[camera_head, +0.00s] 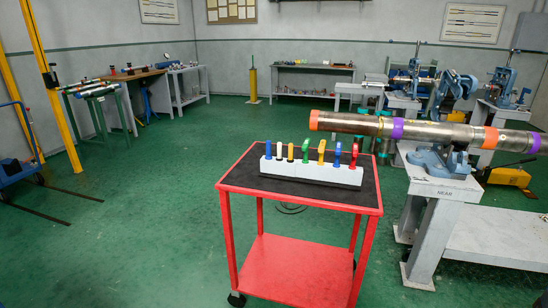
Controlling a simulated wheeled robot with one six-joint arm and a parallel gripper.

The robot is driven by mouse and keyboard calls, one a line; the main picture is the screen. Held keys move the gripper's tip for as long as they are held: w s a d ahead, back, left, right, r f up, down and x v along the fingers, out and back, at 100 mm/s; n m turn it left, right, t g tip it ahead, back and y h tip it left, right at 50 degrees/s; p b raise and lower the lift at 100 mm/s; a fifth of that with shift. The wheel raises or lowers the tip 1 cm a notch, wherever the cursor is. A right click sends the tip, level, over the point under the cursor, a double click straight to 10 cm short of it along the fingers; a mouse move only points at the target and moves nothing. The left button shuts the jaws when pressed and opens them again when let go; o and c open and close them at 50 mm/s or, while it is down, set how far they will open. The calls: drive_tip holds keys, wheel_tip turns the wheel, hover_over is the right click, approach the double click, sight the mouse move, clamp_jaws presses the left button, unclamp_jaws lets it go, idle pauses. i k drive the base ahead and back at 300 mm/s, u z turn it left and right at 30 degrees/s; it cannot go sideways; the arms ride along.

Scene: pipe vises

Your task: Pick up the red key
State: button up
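The red key (354,155) stands upright at the right end of a white rack (311,173). The rack sits on the black mat on top of a red cart (301,180). A blue key (338,155) stands just left of the red one, then a yellow key (321,152) and a green key (305,151). The lower ends of the keys are hidden in the rack. My gripper is not in view.
Blue, white and yellow pegs stand in the rack's left part. A long pipe (430,129) on a grey bench (440,188) reaches left behind the rack. Open green floor (130,230) lies left of the cart. More benches line the walls.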

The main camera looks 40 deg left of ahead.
sight(355, 153)
drive_tip(key=u, duration=0.6)
drive_tip(key=i, duration=1.65)
